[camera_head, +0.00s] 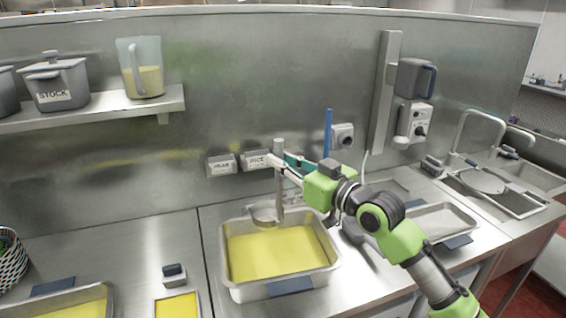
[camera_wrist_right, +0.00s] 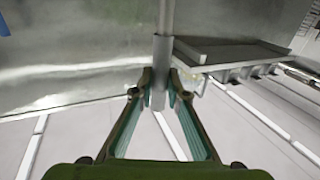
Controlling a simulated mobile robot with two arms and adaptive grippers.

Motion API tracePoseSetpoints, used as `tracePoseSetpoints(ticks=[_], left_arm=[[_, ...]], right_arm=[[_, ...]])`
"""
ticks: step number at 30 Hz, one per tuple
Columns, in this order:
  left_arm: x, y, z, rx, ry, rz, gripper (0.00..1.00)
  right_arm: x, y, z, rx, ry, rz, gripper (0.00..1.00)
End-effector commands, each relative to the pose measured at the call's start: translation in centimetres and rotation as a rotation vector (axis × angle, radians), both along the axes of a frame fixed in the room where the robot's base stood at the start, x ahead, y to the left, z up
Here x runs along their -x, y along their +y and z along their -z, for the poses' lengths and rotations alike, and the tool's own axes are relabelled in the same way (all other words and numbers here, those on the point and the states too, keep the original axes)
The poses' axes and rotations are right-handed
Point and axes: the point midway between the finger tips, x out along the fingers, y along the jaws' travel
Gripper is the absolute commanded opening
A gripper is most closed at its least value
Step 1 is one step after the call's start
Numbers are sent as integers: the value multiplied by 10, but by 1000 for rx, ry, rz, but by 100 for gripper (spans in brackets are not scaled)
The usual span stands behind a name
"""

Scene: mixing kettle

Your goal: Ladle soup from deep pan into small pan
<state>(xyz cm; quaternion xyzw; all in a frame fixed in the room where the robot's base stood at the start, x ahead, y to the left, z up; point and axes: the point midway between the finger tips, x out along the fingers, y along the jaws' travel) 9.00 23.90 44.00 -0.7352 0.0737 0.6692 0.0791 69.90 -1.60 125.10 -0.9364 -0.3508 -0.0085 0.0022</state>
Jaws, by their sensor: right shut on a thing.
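My right gripper (camera_head: 284,166) is shut on the upright handle of a metal ladle (camera_head: 279,205). The handle (camera_wrist_right: 160,75) also shows between the fingertips in the right wrist view (camera_wrist_right: 158,85). The ladle's bowl hangs at the back part of the deep pan (camera_head: 336,262), near its rear rim. I cannot tell whether the bowl holds soup or touches the rim. The deep pan holds yellow soup (camera_head: 272,252). A small pan (camera_head: 177,306) with yellow contents is at the bottom edge, left of the deep pan, partly cut off. My left gripper is not in view.
A wider pan with yellow contents (camera_head: 70,306) sits at the lower left. A shelf (camera_head: 110,113) above carries a stock container (camera_head: 58,85) and a jug (camera_head: 143,70). A shallow tray (camera_head: 437,226) and a sink (camera_head: 490,195) are at right. The back wall stands close behind the ladle.

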Motion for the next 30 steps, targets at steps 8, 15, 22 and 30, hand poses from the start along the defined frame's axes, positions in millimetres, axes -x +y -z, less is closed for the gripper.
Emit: tracePoseSetpoints(ticks=[8, 15, 22, 30], left_arm=[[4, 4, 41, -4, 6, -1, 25], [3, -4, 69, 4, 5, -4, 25], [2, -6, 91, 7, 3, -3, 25], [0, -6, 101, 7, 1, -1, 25]], right_arm=[[0, -1, 52, -1, 0, 1, 0], [0, -1, 91, -1, 0, 1, 0], [0, -1, 122, 0, -1, 1, 0], [0, -1, 137, -1, -3, 1, 0]])
